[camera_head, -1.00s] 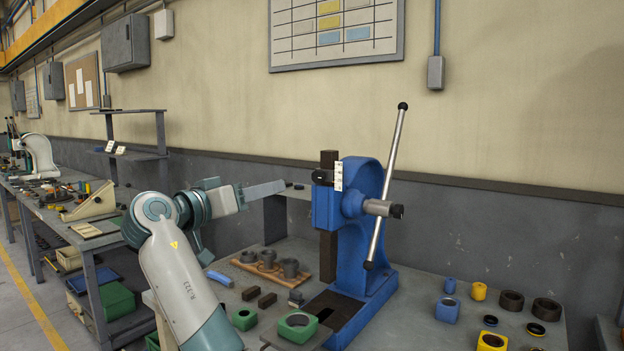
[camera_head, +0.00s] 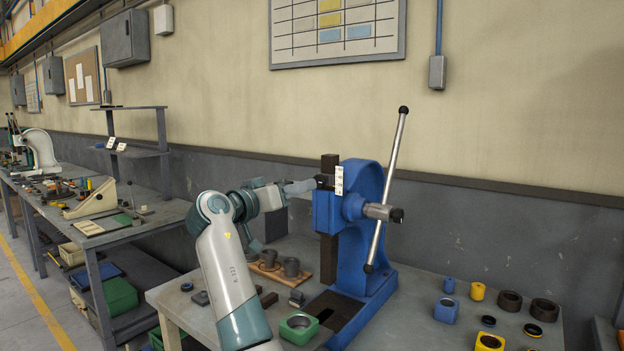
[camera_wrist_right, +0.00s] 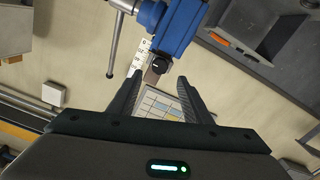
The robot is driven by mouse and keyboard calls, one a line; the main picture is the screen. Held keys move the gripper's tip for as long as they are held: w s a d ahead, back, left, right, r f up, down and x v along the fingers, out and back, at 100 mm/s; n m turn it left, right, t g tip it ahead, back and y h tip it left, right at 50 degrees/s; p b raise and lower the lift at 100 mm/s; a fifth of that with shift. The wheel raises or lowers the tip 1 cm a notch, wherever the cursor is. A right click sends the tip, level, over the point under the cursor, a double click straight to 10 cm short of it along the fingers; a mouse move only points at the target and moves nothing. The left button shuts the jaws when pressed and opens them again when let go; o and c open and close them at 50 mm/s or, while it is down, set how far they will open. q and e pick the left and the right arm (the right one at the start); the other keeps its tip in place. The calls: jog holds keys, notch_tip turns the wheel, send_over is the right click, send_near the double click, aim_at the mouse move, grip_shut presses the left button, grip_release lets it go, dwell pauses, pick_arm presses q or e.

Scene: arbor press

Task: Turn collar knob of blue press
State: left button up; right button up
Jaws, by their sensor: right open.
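The blue press (camera_head: 365,220) stands on the workbench, upright, with a grey lever rod (camera_head: 387,185) and a white scale plate (camera_head: 339,180). Its dark collar knob (camera_head: 323,181) is at the left side of the press head. My right gripper (camera_head: 311,185) is right beside the knob, which it partly covers in the head view. In the right wrist view the round black knob (camera_wrist_right: 161,66) lies just beyond the open fingertips (camera_wrist_right: 160,80), roughly centred between them. I cannot tell whether they touch it. My left gripper is not in view.
A wooden board with dark rings (camera_head: 290,268) and a green block (camera_head: 298,328) are near the press's left. A blue block (camera_head: 447,310), a yellow block (camera_head: 491,342) and several dark rings lie to its right. A second bench (camera_head: 130,227) is further left.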

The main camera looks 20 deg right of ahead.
aim_at(320, 181)
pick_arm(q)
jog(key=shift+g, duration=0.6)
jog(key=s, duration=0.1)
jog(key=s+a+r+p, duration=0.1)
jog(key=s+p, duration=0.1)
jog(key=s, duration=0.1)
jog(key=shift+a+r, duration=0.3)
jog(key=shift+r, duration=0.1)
pick_arm(e)
jog(key=x, duration=0.7)
jog(key=shift+c, duration=0.7)
jog(key=c, duration=0.9)
